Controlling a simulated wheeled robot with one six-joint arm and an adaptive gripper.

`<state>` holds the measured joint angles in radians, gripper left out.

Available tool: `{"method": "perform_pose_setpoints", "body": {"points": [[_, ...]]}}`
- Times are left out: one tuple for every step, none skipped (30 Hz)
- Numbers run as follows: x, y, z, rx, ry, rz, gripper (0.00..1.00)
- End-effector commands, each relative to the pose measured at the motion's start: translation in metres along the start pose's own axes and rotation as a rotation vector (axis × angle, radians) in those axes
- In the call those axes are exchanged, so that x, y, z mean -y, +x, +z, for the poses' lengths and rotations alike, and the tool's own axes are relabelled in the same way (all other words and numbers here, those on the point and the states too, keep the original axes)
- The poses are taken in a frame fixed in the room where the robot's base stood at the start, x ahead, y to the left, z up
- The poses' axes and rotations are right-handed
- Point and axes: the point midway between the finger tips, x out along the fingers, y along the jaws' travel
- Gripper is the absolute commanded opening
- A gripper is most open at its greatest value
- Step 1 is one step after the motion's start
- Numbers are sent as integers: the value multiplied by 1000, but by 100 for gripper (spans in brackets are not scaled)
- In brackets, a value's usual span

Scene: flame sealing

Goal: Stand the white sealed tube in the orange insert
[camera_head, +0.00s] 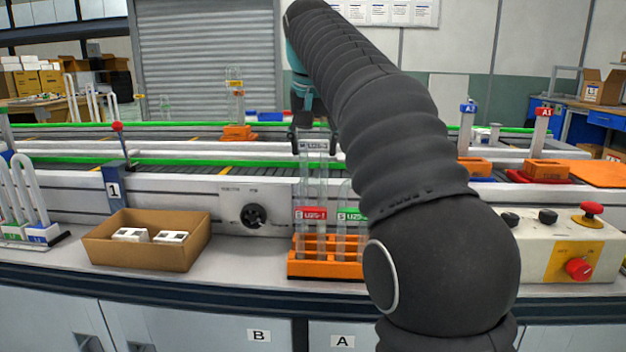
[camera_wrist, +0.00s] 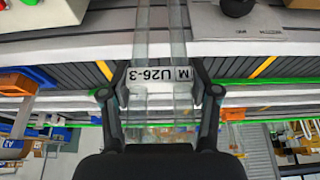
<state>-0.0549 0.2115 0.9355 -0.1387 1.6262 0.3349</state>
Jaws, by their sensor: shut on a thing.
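My gripper (camera_head: 312,138) is shut on the white sealed tube, a clear glass U shape with a white label (camera_head: 314,146). The tube hangs upright over the orange insert (camera_head: 325,270) on the bench. Its lower part overlaps a red-labelled tube (camera_head: 311,214) standing in the insert, so I cannot tell where its lower end is. A green-labelled tube (camera_head: 350,215) stands to the right of the red one.
A cardboard box (camera_head: 150,240) with white pieces lies left of the insert. A rack of U tubes (camera_head: 25,205) stands at far left. A control box with red buttons (camera_head: 565,245) is at right. A conveyor (camera_head: 190,170) runs behind. My arm hides the insert's right side.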

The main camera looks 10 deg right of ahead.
Motion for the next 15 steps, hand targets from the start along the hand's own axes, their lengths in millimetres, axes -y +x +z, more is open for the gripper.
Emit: {"method": "perform_pose_setpoints", "body": {"points": [[0, 6, 3, -1, 0, 0, 24], [0, 7, 4, -1, 0, 0, 24], [0, 9, 4, -1, 0, 0, 24], [0, 10, 5, -1, 0, 0, 24], [0, 13, 6, -1, 0, 0, 24], [0, 17, 8, -1, 0, 0, 24], [0, 22, 10, 1, 0, 0, 24], [0, 26, 12, 1, 1, 0, 24], [0, 32, 14, 1, 1, 0, 24], [0, 36, 16, 0, 1, 0, 24], [0, 35, 16, 0, 1, 0, 24], [0, 37, 16, -1, 1, 0, 24], [0, 39, 17, 0, 1, 0, 24], [0, 40, 18, 0, 1, 0, 24], [0, 42, 18, -1, 1, 0, 24]]}}
